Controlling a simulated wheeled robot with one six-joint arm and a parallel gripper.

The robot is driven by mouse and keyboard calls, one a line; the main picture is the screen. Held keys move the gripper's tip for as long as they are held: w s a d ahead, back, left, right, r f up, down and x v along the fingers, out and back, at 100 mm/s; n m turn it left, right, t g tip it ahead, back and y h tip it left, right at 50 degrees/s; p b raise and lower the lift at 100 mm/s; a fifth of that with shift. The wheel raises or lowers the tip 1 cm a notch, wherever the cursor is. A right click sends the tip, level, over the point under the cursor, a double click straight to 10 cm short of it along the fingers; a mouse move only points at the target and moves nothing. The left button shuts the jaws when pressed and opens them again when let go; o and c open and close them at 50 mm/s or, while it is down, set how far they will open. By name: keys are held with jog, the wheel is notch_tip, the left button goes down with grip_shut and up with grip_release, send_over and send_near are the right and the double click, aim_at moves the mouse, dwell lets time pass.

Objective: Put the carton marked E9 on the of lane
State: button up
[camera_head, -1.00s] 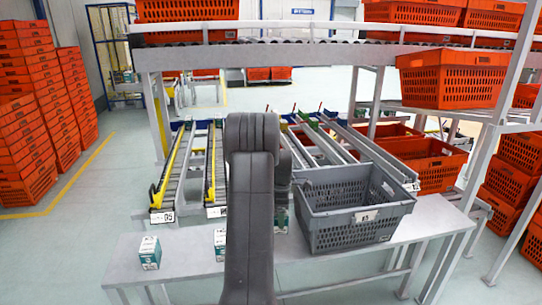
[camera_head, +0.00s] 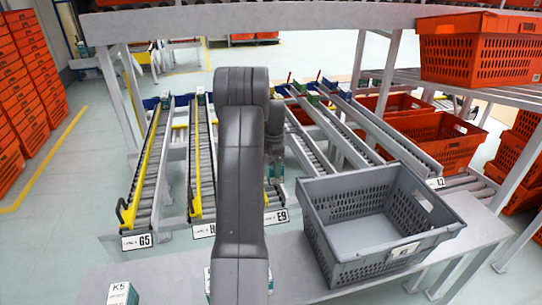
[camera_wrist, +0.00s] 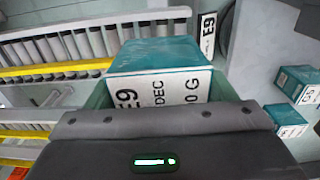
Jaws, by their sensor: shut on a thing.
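My gripper (camera_wrist: 158,92) is shut on a teal and white carton (camera_wrist: 165,57) in the wrist view. Its white face reads E9, turned sideways. In the head view my dark arm hides most of the gripper, and a small part of a teal and white carton (camera_head: 275,172) shows at the arm's right edge. The E9 lane sign (camera_head: 277,216) is at the near end of a lane mostly hidden behind my arm. That sign also shows in the wrist view (camera_wrist: 208,36), just beyond the held carton and to its right.
A grey crate (camera_head: 318,237), seemingly empty, stands right of my arm. The G5 lane sign (camera_head: 137,241) is at the left. A K5 carton (camera_head: 120,294) stands at the table's near left. Two other cartons (camera_wrist: 296,84) (camera_wrist: 287,116) show in the wrist view. Orange totes (camera_head: 470,65) fill the right.

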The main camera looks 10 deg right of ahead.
jog(key=shift+s+f+b, duration=0.1)
jog(key=shift+f+b, duration=0.3)
jog(key=shift+f, duration=0.15)
jog(key=shift+f+b, duration=1.85)
jog(key=shift+f, duration=1.4)
jog(key=o, duration=1.1)
jog(key=shift+o, duration=0.2)
